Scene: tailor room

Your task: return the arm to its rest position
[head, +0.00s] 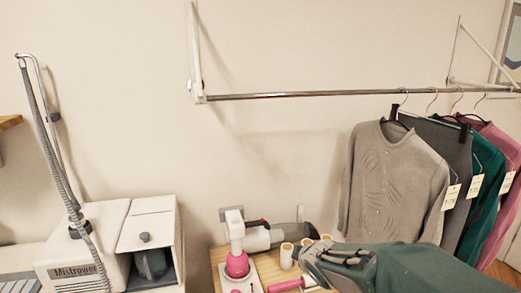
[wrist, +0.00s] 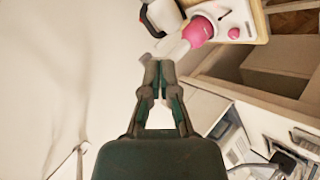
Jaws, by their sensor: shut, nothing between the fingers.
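My gripper (head: 306,254) reaches in from the lower right of the head view on my green arm, above or in front of the small wooden table. In the wrist view my gripper (wrist: 157,66) points up the picture, its two fingers together at the tips with nothing visible between them. Pale thread spools (head: 287,256) stand beside the gripper in the head view; I cannot tell whether it touches any.
A wooden tabletop (head: 218,255) carries a pink-handled tool (head: 285,285) and a dark-ended handheld appliance (head: 257,238). A white steamer (head: 85,250) with a hose stands left. A metal rail (head: 300,94) holds several garments, including a grey cardigan (head: 390,180), behind my arm.

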